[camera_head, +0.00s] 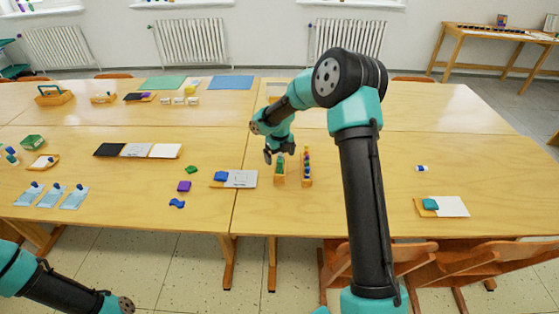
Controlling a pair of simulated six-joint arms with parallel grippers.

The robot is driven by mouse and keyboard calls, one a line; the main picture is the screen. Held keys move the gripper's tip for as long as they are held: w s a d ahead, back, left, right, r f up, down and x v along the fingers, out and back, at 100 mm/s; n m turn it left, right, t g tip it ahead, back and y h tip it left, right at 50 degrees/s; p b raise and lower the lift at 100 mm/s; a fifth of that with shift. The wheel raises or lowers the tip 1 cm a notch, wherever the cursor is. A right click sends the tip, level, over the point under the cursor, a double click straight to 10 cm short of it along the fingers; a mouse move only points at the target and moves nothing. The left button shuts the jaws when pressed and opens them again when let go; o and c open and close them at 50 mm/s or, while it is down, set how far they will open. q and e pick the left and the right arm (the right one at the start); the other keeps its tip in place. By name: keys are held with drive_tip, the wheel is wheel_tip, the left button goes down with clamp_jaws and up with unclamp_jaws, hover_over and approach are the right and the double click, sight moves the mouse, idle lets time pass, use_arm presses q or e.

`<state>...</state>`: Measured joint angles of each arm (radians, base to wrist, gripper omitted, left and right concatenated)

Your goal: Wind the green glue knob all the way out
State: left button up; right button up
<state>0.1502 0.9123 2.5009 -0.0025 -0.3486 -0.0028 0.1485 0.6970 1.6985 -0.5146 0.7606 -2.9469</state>
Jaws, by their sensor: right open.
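A small wooden holder (280,182) stands on the table near its front edge, with a green piece (279,167) showing in it. I cannot tell at this size whether that piece is the glue knob. My right gripper (279,156) points down, open, just above and over the back of this holder. Whether its fingers touch the green piece is too small to tell. My left arm shows at the bottom left, but its gripper is out of view.
A second holder with coloured pieces (307,168) stands close to the right. A card with a blue block (221,176) lies to the left. Green (191,169) and purple (184,186) blocks lie farther left. The table between the holders and the right-hand card (453,206) is mostly clear.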

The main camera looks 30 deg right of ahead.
drive_tip(key=shift+f, duration=0.95)
idle(0.4)
drive_tip(key=c, duration=1.5)
drive_tip(key=shift+o, duration=0.2)
drive_tip(key=m, duration=0.5)
drive_tip(key=shift+m, duration=0.4)
drive_tip(key=m, duration=0.5)
drive_tip(key=shift+m, duration=0.3)
drive_tip(key=o, duration=1.5)
drive_tip(key=shift+c, duration=0.2)
